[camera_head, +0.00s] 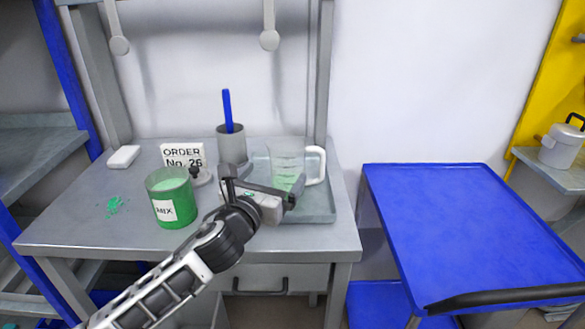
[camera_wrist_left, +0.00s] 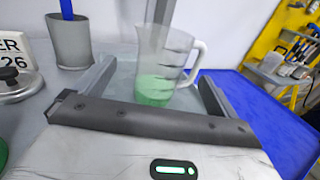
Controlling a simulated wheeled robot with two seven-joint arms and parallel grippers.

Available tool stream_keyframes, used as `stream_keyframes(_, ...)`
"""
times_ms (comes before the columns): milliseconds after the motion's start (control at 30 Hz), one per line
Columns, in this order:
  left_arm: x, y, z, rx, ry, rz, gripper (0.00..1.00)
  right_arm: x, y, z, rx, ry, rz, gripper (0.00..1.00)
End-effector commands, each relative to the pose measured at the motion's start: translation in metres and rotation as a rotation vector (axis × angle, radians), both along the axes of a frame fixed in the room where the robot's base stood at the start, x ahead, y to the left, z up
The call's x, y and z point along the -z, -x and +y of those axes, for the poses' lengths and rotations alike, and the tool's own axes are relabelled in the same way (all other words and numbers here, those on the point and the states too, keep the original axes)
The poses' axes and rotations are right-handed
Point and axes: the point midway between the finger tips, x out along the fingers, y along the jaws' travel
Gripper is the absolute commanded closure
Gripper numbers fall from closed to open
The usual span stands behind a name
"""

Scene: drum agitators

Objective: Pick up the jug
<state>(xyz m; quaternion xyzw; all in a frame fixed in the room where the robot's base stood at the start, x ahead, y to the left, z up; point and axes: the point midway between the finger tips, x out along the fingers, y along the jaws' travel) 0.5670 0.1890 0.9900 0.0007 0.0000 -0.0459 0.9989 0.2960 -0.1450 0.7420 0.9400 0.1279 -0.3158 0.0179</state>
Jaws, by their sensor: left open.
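The clear jug (camera_head: 288,162) stands upright on a grey tray (camera_head: 318,213) at the right side of the grey table. It has a white handle on its right and a little green liquid at the bottom. My left gripper (camera_head: 263,186) is open in front of the jug, in the head view partly hiding its lower left. In the left wrist view the jug (camera_wrist_left: 160,60) shows beyond and between the two spread fingers (camera_wrist_left: 152,92). I cannot tell whether the fingers overlap its sides. My right gripper is not in view.
A green tub labelled MIX (camera_head: 171,199), an order sign (camera_head: 184,156) and a grey cup with a blue-handled tool (camera_head: 232,146) stand left of the jug. A white block (camera_head: 123,157) lies further left. A blue cart (camera_head: 470,225) stands to the right.

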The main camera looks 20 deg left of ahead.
Motion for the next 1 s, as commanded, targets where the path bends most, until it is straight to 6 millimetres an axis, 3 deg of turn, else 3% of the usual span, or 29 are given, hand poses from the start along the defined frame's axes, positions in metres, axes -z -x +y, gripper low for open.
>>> stream_keyframes(100,0.000,-0.018,-0.002,-0.001,0.002,-0.001,0.04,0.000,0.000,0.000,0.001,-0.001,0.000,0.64)
stream_keyframes(367,0.000,-0.037,-0.005,0.000,0.004,0.000,0.04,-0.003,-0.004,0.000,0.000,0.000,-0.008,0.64)
stream_keyframes(600,0.002,-0.072,-0.011,0.000,0.003,-0.001,0.04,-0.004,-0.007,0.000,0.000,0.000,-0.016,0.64)
stream_keyframes(933,0.003,-0.078,-0.011,0.001,0.001,0.000,0.04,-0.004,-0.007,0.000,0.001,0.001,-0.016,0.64)
stream_keyframes(1000,0.003,-0.078,-0.011,0.001,0.001,0.000,0.23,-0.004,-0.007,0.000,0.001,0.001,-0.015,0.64)
